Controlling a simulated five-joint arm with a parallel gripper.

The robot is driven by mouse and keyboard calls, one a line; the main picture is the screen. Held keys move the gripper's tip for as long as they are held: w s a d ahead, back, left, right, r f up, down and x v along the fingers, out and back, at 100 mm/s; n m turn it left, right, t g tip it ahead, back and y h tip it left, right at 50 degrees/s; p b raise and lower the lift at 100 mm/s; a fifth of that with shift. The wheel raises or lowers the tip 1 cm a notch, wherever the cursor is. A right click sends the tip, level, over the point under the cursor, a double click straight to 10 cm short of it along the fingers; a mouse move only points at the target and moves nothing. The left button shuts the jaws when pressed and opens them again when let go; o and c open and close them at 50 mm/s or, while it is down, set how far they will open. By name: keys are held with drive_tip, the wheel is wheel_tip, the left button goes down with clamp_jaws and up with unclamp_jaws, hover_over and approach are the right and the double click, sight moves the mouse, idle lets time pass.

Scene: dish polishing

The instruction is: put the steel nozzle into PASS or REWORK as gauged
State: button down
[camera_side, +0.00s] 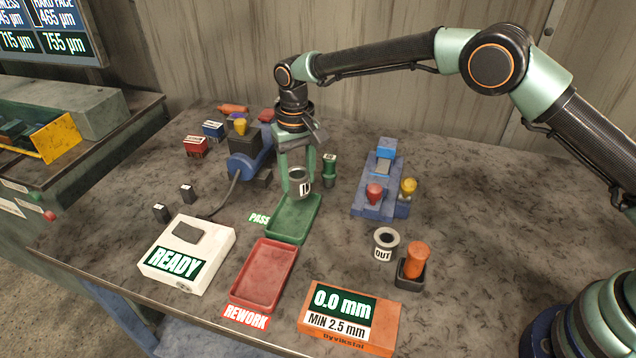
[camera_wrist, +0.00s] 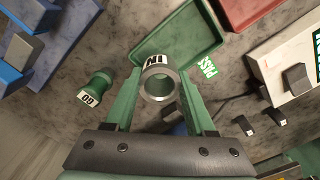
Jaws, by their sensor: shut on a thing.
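My gripper (camera_side: 299,178) is shut on the steel nozzle (camera_side: 298,187), a short grey tube with a white IN label. In the wrist view the nozzle (camera_wrist: 159,83) sits between the two green fingers, its open bore facing the camera. It is at the back end of the green PASS tray (camera_side: 293,219); I cannot tell how high. The tray (camera_wrist: 172,47) looks empty. The red REWORK tray (camera_side: 264,275), in front of it, is empty. A green GO plug (camera_side: 329,170) stands right of my gripper. An orange gauge (camera_side: 349,318) reads 0.0 mm, MIN 2.5 mm.
A grey ring marked OUT (camera_side: 385,243) and an orange-topped piece in a black holder (camera_side: 412,267) stand at right. A blue fixture (camera_side: 380,187) is behind them. A blue machine (camera_side: 247,158) stands close left of my gripper. A white READY box (camera_side: 187,254) is front left.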

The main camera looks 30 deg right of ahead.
drive_tip(key=shift+f, duration=2.05)
drive_tip(key=shift+c, duration=1.2)
unclamp_jaws()
drive_tip(key=shift+f, duration=0.15)
drive_tip(key=shift+d, duration=0.1)
